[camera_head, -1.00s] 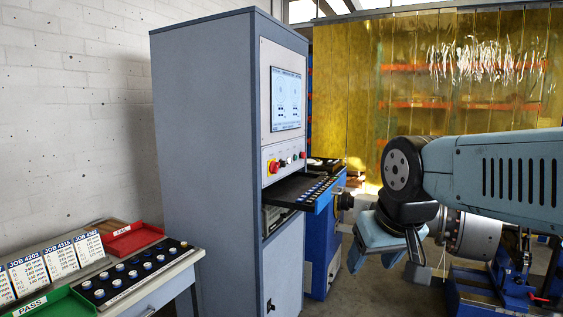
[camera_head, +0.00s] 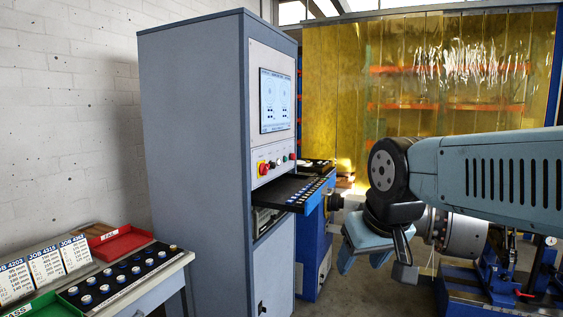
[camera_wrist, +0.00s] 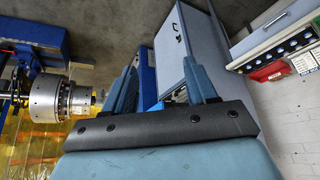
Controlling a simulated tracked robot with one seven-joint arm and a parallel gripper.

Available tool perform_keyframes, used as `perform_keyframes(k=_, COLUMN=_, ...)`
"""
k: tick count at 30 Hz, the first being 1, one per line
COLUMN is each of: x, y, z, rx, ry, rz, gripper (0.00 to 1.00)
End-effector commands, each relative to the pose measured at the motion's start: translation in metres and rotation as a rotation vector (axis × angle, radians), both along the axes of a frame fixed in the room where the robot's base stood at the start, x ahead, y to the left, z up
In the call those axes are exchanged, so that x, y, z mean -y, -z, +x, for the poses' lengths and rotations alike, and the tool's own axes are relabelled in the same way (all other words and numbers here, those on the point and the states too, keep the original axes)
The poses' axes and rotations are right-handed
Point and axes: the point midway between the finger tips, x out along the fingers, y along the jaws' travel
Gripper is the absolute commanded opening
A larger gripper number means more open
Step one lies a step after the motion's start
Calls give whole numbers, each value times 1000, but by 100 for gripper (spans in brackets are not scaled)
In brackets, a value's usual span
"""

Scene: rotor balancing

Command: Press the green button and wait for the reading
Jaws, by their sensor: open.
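The green button (camera_head: 272,163) is small on the control panel of the tall grey-blue cabinet, beside a red knob on a yellow plate (camera_head: 262,168). The screen (camera_head: 275,100) above it is lit, with two round diagrams; its text is too small to read. My gripper (camera_head: 364,262) is right of the cabinet, lower than the panel and well apart from the button. In the wrist view its two fingers (camera_wrist: 163,72) stand apart with nothing between them. The cabinet (camera_wrist: 178,50) shows beyond them; the button cannot be made out there.
A dark shelf (camera_head: 290,188) with small weights juts from the cabinet below the panel. A bench with job cards (camera_head: 45,265), a red tray (camera_head: 120,243) and a green tray (camera_head: 45,306) stands at left. A metal rotor (camera_wrist: 45,100) on a blue machine is near my arm.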

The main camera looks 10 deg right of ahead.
Motion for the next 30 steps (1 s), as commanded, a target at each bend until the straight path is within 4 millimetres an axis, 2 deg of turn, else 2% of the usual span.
perform_keyframes(k=2, x=0, y=0, z=0, rx=0, ry=0, rz=0, gripper=48)
perform_keyframes(k=17, x=0, y=0, z=0, rx=0, ry=0, rz=0, gripper=1)
perform_keyframes(k=30, x=0, y=0, z=0, rx=0, ry=0, rz=0, gripper=0)
